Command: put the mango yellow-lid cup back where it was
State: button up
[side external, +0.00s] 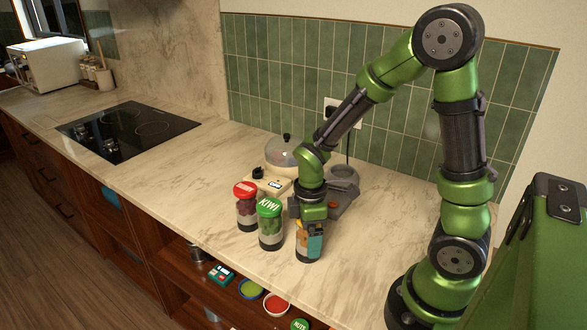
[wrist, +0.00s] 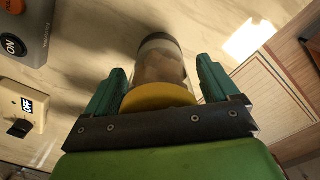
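The mango cup with the yellow lid (wrist: 158,98) is between the two fingers of my gripper (wrist: 163,80) in the wrist view, lid toward the palm. In the side view the mango cup (side external: 304,252) is upright at the counter's front edge, partly hidden by a teal finger. My gripper (side external: 310,228) points down over it from above. The fingers look spread wide, with a narrow gap beside the cup on the right in the wrist view. The green-lid kiwi cup (side external: 270,225) and a red-lid cup (side external: 246,208) stand to its left.
A device with a clear dome (side external: 283,152) and a grey appliance (side external: 343,185) are behind my gripper. A black cooktop (side external: 130,130) lies far left. Open shelves below the counter hold bowls and tins. The counter (side external: 190,180) left of the cups is clear.

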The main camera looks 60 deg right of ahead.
notch_tip(320, 180, up, 12)
jog(key=shift+f, duration=0.1)
jog(key=shift+r, duration=0.4)
jog(key=s+a+r+m+t+y, duration=0.2)
jog(key=s+a+r+m+t, duration=0.3)
jog(key=m, duration=0.8)
jog(key=shift+r+t, duration=1.1)
jog(key=shift+r, duration=0.15)
